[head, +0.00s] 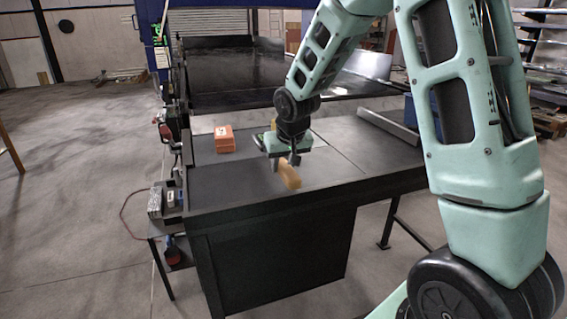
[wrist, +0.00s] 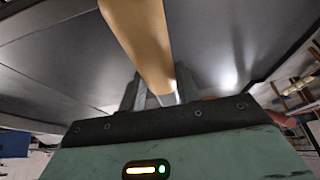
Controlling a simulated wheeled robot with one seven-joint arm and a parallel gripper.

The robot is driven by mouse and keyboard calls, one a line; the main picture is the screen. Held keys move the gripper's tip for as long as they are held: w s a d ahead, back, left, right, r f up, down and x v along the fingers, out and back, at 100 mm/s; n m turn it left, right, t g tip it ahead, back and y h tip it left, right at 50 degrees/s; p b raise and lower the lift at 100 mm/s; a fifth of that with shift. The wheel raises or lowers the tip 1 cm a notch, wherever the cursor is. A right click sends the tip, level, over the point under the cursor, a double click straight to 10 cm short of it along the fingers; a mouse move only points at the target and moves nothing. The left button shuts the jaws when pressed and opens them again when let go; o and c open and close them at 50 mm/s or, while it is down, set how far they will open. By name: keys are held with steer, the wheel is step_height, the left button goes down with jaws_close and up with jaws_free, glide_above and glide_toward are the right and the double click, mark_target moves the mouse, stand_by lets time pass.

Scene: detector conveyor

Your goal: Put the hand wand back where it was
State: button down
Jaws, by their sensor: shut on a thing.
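My gripper (head: 289,160) is shut on a tan, bar-shaped thing (head: 290,177), which looks like the hand wand. It hangs tilted below the fingers, above the front part of the dark conveyor table (head: 240,185). The tan thing also shows in the wrist view (wrist: 140,35), running up from between the fingers (wrist: 157,92) and out of the top of the picture. Its far end is cut off there. I cannot see a clear gap or contact between it and the table top.
An orange box (head: 224,139) stands on the table, left of my gripper. Something yellow shows partly behind the gripper; I cannot tell what it is. A low side shelf (head: 160,235) with small items is at the table's left. The front table top is mostly bare.

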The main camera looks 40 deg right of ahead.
steer(key=shift+f, duration=0.1)
steer(key=c, duration=1)
jaws_free()
steer(key=shift+r, duration=0.35)
steer(key=b+v, duration=0.1)
steer(key=v, duration=1.1)
steer(key=shift+r, duration=0.25)
steer(key=s+a+f+n+g+y, duration=0.1)
steer(key=s+a+f+n, duration=0.2)
steer(key=s+a, duration=0.5)
steer(key=s+a+f+n+g+y, duration=0.1)
steer(key=s+a+f+n, duration=0.25)
steer(key=a, duration=0.75)
steer(key=s+a+f+n+g, duration=0.1)
steer(key=s+a, duration=0.1)
steer(key=s, duration=0.3)
steer(key=s+a+f+n, duration=0.2)
steer(key=s, duration=0.3)
steer(key=s+a+f+n+g, duration=0.1)
steer(key=s+a, duration=0.1)
steer(key=s, duration=0.3)
steer(key=shift+s+f+n+g, duration=0.2)
steer(key=shift+f+n+g, duration=0.1)
steer(key=shift+f, duration=0.1)
